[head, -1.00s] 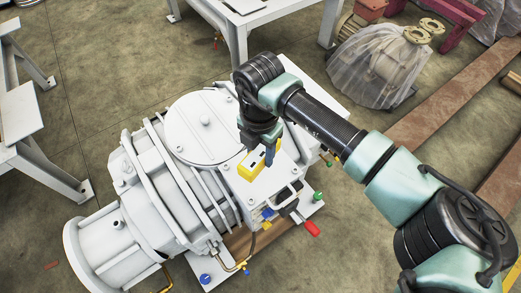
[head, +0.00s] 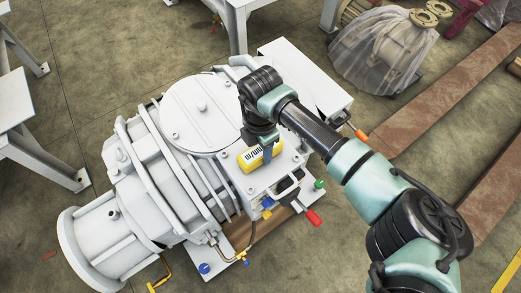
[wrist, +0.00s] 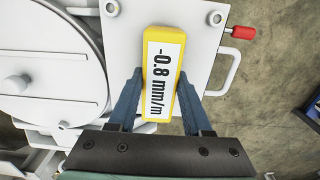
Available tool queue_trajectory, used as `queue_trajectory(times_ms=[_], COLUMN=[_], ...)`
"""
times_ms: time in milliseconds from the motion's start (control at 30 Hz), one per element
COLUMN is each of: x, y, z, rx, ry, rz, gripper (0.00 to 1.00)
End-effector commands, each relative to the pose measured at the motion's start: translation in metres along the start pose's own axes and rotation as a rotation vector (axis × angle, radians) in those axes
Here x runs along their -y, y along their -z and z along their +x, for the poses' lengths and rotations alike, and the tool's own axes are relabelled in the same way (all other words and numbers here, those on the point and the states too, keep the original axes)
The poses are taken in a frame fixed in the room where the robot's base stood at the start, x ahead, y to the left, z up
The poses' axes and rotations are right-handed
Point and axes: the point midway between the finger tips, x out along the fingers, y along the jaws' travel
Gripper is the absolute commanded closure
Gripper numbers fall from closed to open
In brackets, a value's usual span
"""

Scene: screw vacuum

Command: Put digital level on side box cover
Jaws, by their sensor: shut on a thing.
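The digital level (head: 251,157) is a yellow block with a white display face. In the wrist view the level (wrist: 163,60) reads -0.8 mm/m. My gripper (wrist: 159,76) is shut on it, with one blue finger on each long side. The side box cover (wrist: 201,40) is the flat light plate with corner screws under the level. In the head view the cover (head: 262,182) sits beside the round lid, and my gripper (head: 257,153) is over it. I cannot tell whether the level touches the cover or is just above it.
The round lid (head: 203,108) with a central knob lies left of the cover. A handle (wrist: 229,72) and a red-tipped lever (wrist: 240,32) stick out on the cover's right side in the wrist view.

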Motion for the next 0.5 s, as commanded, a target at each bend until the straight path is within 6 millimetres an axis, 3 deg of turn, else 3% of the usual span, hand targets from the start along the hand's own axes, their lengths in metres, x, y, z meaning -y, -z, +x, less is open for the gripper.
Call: queue_trajectory(times_ms=[367, 400, 500], x=[-0.0004, -0.0003, -0.0003], y=[0.0001, 0.0002, 0.0002], z=[0.0053, 0.0059, 0.0056], rx=[0.0, 0.0, 0.0], ry=[-0.001, -0.001, -0.001], rz=[-0.001, -0.001, -0.001], gripper=[1.0, 0.47, 0.29])
